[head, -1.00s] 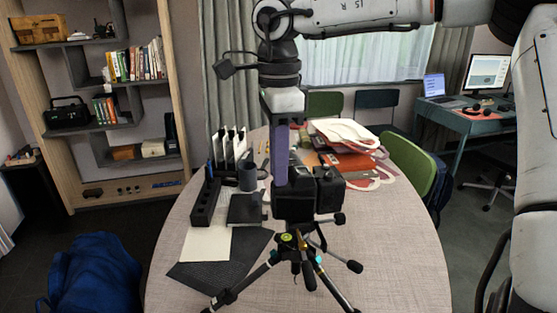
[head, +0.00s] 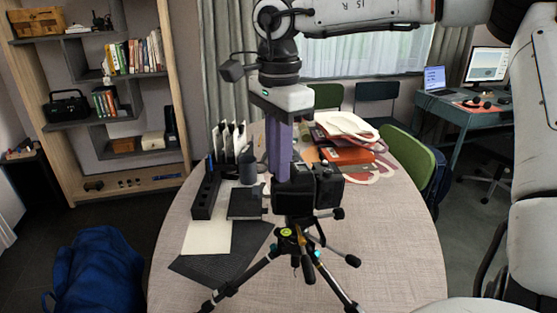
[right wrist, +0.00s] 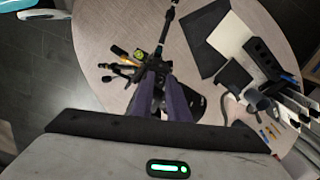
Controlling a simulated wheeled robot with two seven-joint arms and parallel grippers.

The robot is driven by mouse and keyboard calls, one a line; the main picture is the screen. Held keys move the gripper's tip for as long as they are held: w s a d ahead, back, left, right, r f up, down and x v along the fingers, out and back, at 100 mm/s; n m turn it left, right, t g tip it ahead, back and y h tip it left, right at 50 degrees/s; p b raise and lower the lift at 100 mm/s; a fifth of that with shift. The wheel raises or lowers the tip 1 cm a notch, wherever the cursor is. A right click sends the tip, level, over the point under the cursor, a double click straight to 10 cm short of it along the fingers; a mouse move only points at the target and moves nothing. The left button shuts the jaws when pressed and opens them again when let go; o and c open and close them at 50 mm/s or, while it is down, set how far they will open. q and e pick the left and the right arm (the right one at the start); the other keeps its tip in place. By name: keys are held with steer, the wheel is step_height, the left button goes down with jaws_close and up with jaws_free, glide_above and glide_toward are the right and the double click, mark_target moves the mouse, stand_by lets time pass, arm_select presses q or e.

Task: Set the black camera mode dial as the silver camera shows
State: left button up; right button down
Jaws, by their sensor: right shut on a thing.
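The black camera (head: 322,190) sits on top of a tripod (head: 291,236) at the table. My right gripper (head: 281,178) comes straight down from above, its purple fingers closed at the left part of the camera's top. It is shut on the mode dial, which the fingers hide. In the right wrist view the fingers (right wrist: 163,82) reach down to the camera and cover most of it; the tripod (right wrist: 141,57) shows beyond. The dial's marking cannot be read. I cannot make out the silver camera in these frames. My left gripper is not in view.
Left of the tripod on the round table (head: 390,250) are a black block holder (head: 205,197), a grey cup (head: 248,172), cream paper (head: 208,238) and a dark mat (head: 222,267). Folders and a white bag (head: 345,123) lie behind. The table's right side is clear.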

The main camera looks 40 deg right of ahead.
steer(key=c, duration=1.7)
jaws_free()
step_height(320, 180, up, 10)
steer(key=shift+r, duration=0.2)
